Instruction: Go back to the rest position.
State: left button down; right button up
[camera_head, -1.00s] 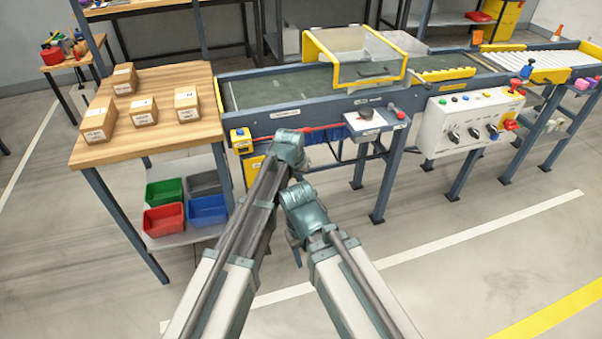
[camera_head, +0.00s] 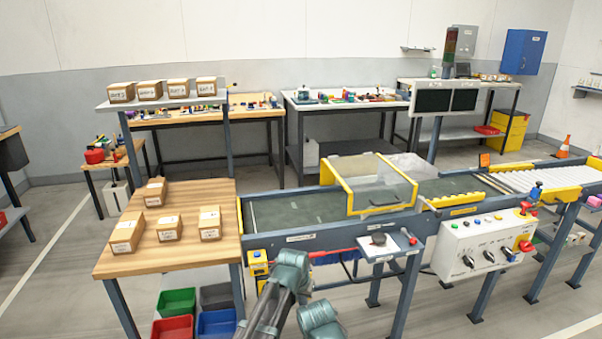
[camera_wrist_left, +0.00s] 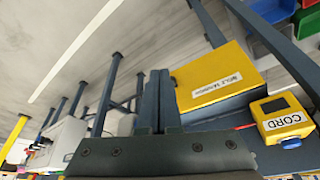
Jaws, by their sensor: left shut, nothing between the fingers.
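My left gripper (camera_wrist_left: 157,98) shows in the left wrist view with its two dark fingers side by side, shut and empty. In the head view my two arms come up from the bottom edge, in front of the conveyor (camera_head: 330,238). Their teal joints show, but the left fingers cannot be made out there. My right gripper does not show in either view.
A wooden table (camera_head: 190,256) with several cartons stands at the left, with coloured bins (camera_head: 172,328) below. A control box (camera_head: 485,242) with knobs and a small plate (camera_head: 378,246) sit on the conveyor's near side. Workbenches line the back wall. Open floor shows at lower right.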

pick_arm(q)
jog(key=s+a+f+n+g+y, duration=0.1)
jog(key=s+a+n+g, duration=0.25)
jog(key=s+a, duration=1.5)
jog(key=s+d+m+y, duration=0.1)
jog(key=s+d+m, duration=0.35)
jog(key=d, duration=0.65)
notch_tip(320, 180, up, 16)
jog(key=n+p, duration=0.1)
jog(key=p, duration=1.5)
jog(key=shift+s+r+p, duration=0.15)
jog(key=shift+r+p, duration=0.1)
jog(key=shift+p, duration=0.05)
